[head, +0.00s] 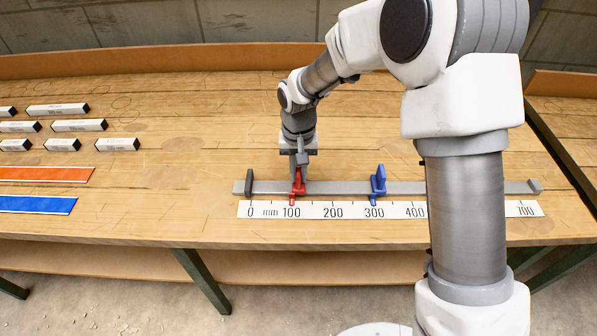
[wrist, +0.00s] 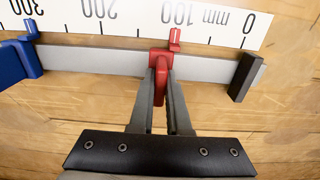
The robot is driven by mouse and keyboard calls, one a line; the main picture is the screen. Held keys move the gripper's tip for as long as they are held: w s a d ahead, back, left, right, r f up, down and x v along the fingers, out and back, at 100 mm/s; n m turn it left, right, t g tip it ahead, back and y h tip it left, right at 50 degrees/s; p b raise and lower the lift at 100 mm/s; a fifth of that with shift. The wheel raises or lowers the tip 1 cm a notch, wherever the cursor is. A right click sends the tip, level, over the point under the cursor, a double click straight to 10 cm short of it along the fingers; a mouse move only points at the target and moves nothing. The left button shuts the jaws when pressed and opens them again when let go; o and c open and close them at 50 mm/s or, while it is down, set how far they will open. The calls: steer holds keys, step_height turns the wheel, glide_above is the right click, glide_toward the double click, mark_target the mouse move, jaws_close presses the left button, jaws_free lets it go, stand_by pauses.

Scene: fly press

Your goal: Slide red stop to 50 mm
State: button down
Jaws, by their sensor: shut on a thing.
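The red stop (head: 298,184) sits on the grey rail (head: 340,187), with its pointer beside the 100 mark of the white mm scale (head: 462,209). It also shows in the wrist view (wrist: 161,78), where its pointer lies close to the 100 label. My gripper (head: 299,170) comes down from above and is shut on the red stop's upright tab; both fingers flank it in the wrist view (wrist: 161,92). The blue stop (head: 378,183) stands on the same rail near 300, upright and apart from my gripper.
A dark end block (head: 249,183) closes the rail near 0. My arm hides the scale between about 400 and 700. Orange (head: 45,174) and blue (head: 38,205) strips and several labelled bars (head: 79,125) lie at the left. The rail between the red stop and the end block is clear.

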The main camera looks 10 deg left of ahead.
stand_by(0.9)
steer(key=a, duration=0.2)
steer(key=s+a, duration=0.1)
steer(key=a, duration=0.2)
steer(key=c, duration=0.9)
jaws_free()
step_height(320, 180, up, 18)
steer(key=shift+f+p, duration=0.25)
steer(key=shift+p, duration=0.55)
